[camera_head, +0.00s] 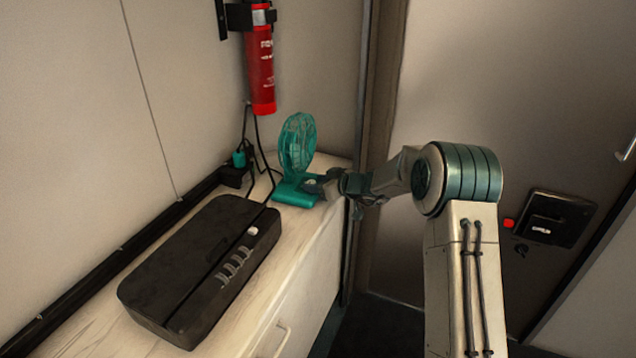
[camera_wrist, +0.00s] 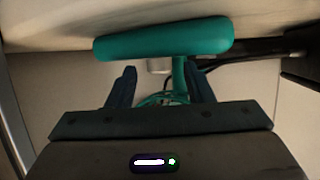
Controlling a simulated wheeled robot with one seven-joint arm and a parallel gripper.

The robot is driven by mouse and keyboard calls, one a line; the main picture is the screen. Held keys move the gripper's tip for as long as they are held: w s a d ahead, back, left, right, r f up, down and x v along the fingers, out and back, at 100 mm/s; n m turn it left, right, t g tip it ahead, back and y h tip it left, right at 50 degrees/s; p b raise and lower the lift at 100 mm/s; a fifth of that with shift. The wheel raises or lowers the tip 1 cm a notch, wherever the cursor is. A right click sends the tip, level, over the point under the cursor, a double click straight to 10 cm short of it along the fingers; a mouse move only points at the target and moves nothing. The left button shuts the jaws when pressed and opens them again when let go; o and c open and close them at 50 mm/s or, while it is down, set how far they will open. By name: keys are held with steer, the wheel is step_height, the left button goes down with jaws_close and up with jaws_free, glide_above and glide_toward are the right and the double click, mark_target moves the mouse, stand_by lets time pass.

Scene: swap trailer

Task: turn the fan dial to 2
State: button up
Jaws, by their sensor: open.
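The teal fan (camera_head: 298,146) stands at the far end of the counter, and its teal base (camera_head: 294,192) rests on the top. My gripper (camera_head: 320,185) is at the front of the base, close to a small pale knob (camera_head: 311,182), which seems to be the dial. In the wrist view the fan base (camera_wrist: 165,40) lies across the top, and the pale dial (camera_wrist: 158,66) shows below it. My two dark fingers (camera_wrist: 162,85) are apart, with the dial between and just beyond their tips. The dial's marks and setting are too small to read.
A black case (camera_head: 190,275) with several latches lies on the pale counter (camera_head: 305,235) before the fan. A red fire extinguisher (camera_head: 261,65) hangs on the wall above. A teal plug (camera_head: 239,158) and black cables are behind the fan. A door (camera_head: 490,90) is at right.

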steer(key=c, duration=1)
